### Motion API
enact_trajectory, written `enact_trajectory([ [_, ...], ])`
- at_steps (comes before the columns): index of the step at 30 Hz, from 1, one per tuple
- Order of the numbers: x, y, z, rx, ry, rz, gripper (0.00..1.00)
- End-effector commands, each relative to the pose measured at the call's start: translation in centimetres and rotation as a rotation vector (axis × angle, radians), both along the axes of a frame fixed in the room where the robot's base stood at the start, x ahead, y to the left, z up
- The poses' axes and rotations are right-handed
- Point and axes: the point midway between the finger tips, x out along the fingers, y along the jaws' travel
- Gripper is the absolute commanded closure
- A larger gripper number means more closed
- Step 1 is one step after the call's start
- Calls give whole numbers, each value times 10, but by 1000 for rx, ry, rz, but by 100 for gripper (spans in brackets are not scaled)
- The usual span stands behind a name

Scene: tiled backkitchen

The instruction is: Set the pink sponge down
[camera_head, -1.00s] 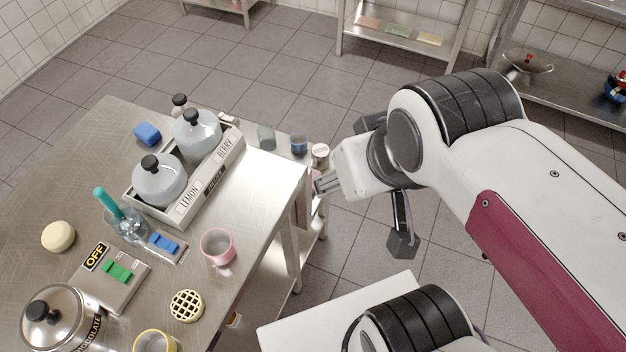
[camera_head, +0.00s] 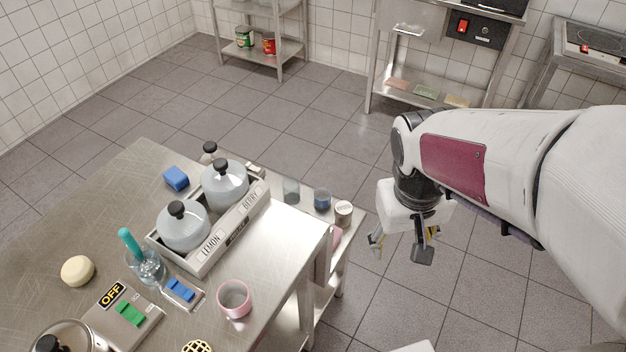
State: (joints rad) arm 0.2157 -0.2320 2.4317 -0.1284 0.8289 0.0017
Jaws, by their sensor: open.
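A small pink piece (camera_head: 337,237), which looks like the pink sponge, rests on the lower shelf (camera_head: 352,232) at the right end of the steel table. The table's end partly hides it, so I cannot make out its full shape. My gripper (camera_head: 403,240) hangs to the right of that shelf, pointing down, with its fingers apart. Nothing shows between the fingers, and a gap of floor separates it from the pink piece.
A glass (camera_head: 291,190), a blue jar (camera_head: 322,198) and a white-lidded jar (camera_head: 343,212) stand near the pink piece. The table (camera_head: 285,275) carries a pink cup (camera_head: 235,299) and a rack (camera_head: 215,254) with domed lids.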

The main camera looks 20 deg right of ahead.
Motion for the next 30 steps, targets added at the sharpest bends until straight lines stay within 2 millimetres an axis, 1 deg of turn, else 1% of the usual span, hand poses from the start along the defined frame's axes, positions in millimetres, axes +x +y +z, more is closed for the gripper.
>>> enact_trajectory([
  [3, 9, -15, -13, -19, 29, 0, 47],
  [17, 44, -73, -68, -93, 92, 47, 47],
  [26, 68, -108, -113, -124, 106, 113, 47],
  [30, 79, -122, -136, -132, 103, 152, 47],
])
